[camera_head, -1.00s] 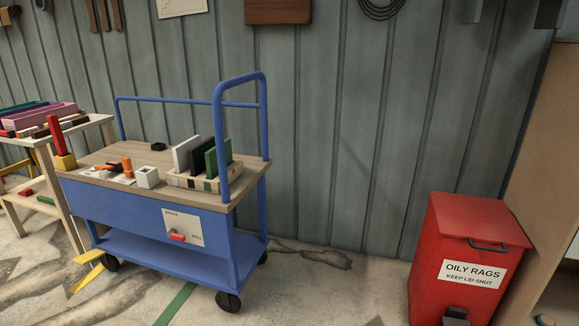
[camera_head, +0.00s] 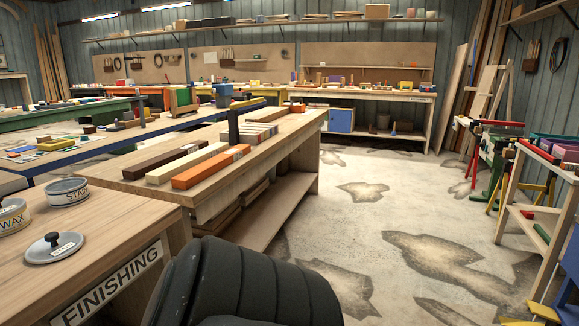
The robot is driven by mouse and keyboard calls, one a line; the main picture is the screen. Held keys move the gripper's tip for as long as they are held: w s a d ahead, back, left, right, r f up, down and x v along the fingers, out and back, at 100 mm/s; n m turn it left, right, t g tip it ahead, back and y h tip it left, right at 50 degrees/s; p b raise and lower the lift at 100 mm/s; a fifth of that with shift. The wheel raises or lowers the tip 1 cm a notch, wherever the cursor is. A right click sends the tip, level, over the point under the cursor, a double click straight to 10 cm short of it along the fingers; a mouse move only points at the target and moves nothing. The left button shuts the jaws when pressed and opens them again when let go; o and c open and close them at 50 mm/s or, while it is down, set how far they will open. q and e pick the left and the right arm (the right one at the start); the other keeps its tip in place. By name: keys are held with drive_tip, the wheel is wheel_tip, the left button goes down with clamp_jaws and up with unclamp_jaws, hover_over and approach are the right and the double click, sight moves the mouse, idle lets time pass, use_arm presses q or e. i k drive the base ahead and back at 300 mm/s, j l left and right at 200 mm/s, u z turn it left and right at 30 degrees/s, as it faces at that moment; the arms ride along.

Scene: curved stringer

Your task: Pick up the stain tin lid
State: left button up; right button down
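A round grey lid (camera_head: 53,247) with a black knob and a small pale label lies on the finishing bench (camera_head: 125,218) at the lower left. The label is too small to read for certain. Behind it stands a low round tin (camera_head: 67,191) whose label begins "STA". A tin labelled "WAX" (camera_head: 10,216) stands to the left, partly cut off by the picture edge. Neither of my grippers is in view.
The finishing bench has a front sign (camera_head: 110,287). Beyond it a longer wooden bench carries brown, cream and orange bars (camera_head: 211,167). Open floor (camera_head: 370,235) lies to the right, with a small cart (camera_head: 543,215) at the far right.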

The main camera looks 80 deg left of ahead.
sight(55, 246)
drive_tip(key=u, duration=3.85)
drive_tip(key=l, duration=1.15)
drive_tip(key=i+l+u, duration=0.15)
drive_tip(key=l, duration=1)
